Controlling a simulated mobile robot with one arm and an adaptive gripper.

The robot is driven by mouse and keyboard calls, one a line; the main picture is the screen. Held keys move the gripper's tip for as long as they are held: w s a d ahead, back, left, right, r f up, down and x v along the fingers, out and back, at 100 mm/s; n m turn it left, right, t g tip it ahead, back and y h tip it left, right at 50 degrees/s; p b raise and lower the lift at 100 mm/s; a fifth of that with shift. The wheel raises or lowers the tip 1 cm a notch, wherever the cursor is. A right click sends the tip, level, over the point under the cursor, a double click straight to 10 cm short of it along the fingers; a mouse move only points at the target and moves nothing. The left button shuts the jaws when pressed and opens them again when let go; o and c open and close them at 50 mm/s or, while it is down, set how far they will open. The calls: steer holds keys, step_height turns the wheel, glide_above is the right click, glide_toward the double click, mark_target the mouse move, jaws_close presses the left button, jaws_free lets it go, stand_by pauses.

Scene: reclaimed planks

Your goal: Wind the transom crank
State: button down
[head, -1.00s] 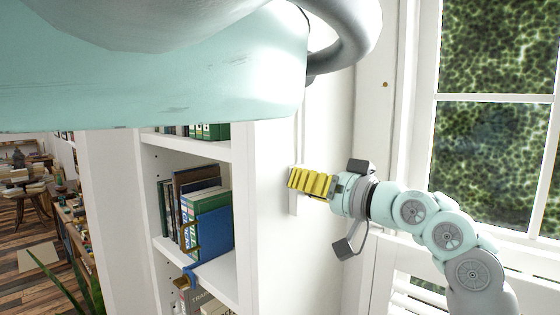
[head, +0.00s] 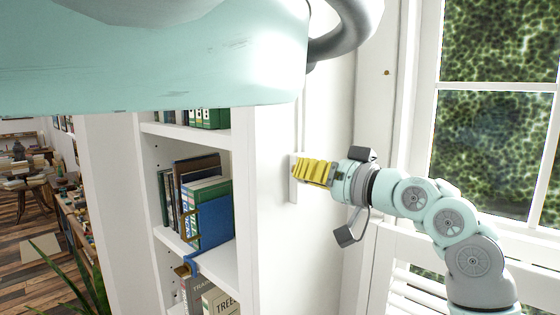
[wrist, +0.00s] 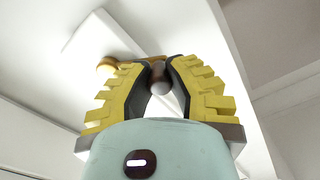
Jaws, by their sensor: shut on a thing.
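The crank is mounted on a white upright plate (head: 294,190) on the white wall beside the bookshelf. The plate also shows in the wrist view (wrist: 100,38), with a round brass piece (wrist: 106,67) of the crank in front of it. My gripper (head: 298,172) has yellow ribbed fingers and reaches the plate from the right. In the wrist view my gripper (wrist: 158,72) is shut on a dark brown crank knob (wrist: 159,80), one finger on each side. The crank arm between knob and brass piece is mostly hidden behind the fingers.
A white bookshelf (head: 245,225) with books (head: 205,205) stands left of the crank. A window (head: 490,150) with a white frame is at the right. A plant (head: 80,285) is low at the left.

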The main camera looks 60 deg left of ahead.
steer(key=shift+f+b, duration=0.2)
steer(key=shift+b, duration=0.25)
steer(key=f+n+b, duration=0.1)
steer(key=b, duration=0.8)
steer(key=shift+s+d+f+n, duration=0.1)
steer(key=shift+s+f+n, duration=0.1)
steer(key=shift+n, duration=0.2)
steer(key=f+n+b, duration=0.2)
steer(key=n+b, duration=0.2)
steer(key=b, duration=0.3)
steer(key=w+f+n+b, duration=0.1)
steer(key=n+b, duration=0.4)
steer(key=b, duration=0.2)
steer(key=w+f+n+b, duration=0.1)
steer(key=f+n+b, duration=0.1)
steer(key=n+b, duration=0.3)
steer(key=shift+a+f+b, duration=0.25)
steer(key=shift+f+b, duration=0.05)
steer(key=shift+b, duration=0.65)
steer(key=shift+w+a+f+n+p, duration=0.15)
steer(key=shift+w+n, duration=0.4)
steer(key=shift+n, duration=0.75)
steer(key=shift+w+a+f+n+p, duration=0.15)
steer(key=shift+w+n, duration=0.45)
steer(key=shift+n, duration=0.7)
steer(key=shift+w+a+f+n, duration=0.2)
steer(key=shift+w+n, duration=0.35)
steer(key=shift+n, duration=0.75)
